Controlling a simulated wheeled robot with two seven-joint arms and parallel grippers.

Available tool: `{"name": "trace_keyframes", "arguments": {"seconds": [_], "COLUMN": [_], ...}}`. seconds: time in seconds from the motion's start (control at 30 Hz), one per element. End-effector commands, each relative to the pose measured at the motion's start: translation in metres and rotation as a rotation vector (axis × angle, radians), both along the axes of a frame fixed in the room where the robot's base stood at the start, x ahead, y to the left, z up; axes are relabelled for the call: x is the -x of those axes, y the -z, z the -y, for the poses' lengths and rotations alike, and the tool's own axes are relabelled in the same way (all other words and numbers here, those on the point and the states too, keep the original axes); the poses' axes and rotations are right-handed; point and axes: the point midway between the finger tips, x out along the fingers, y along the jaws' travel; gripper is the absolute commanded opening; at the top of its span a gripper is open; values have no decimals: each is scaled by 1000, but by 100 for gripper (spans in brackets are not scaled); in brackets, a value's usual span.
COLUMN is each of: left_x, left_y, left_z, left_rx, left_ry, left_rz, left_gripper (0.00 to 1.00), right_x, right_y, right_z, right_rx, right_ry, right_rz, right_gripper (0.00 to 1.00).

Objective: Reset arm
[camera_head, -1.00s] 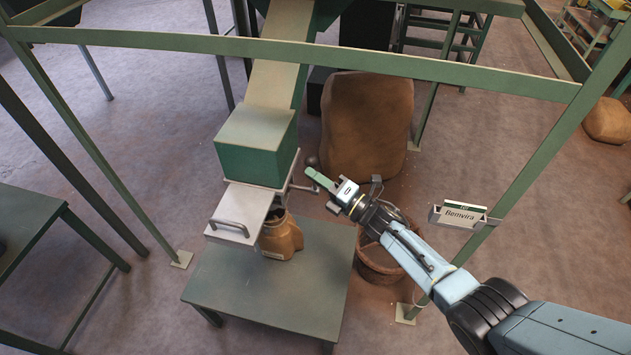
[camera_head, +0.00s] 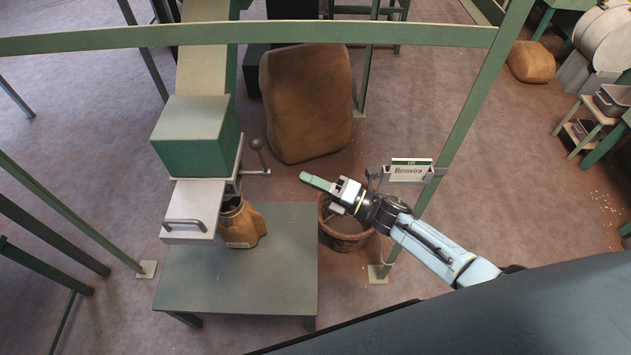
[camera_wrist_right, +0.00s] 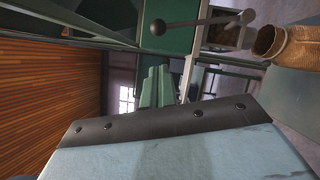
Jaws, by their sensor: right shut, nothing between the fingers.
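My right gripper (camera_head: 318,182) is shut and empty in the head view. It hangs in the air to the right of the green hopper box (camera_head: 193,135) and its lever with a round grey knob (camera_head: 257,144), apart from both. In the right wrist view the knob (camera_wrist_right: 158,27) and its rod show near the top. A brown sack (camera_head: 240,224) stands upright and open on the green table (camera_head: 235,282), beside the pale drawer with a handle (camera_head: 192,208); the sack also shows in the wrist view (camera_wrist_right: 290,42). My left gripper is not in view.
A woven basket (camera_head: 345,235) sits on the floor below my right gripper. A sign (camera_head: 410,171) hangs on the green frame post right of it. A large brown sack (camera_head: 306,103) stands behind. A green crossbar (camera_head: 300,32) spans the top.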

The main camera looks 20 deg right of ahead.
Motion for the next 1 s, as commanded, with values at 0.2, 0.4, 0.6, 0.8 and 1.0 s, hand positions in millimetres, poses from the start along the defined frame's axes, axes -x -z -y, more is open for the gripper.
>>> {"name": "trace_keyframes", "arguments": {"seconds": [0.2, 0.4, 0.6, 0.8, 1.0], "left_x": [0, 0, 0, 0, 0], "left_y": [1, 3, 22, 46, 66], "left_z": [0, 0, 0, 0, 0], "left_rx": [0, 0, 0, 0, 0], "left_ry": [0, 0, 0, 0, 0], "left_rz": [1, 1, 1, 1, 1], "left_gripper": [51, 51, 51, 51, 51], "right_x": [7, 7, 19, 76, 174], "right_y": [1, 8, 97, 234, 349], "right_z": [7, 9, 35, 75, 104], "right_rx": [-1, -9, -130, -347, -555], "right_ry": [0, 12, 187, 502, 842], "right_rz": [0, -24, -356, -857, -1276], "right_gripper": [0, 0, 0, 0, 0]}}
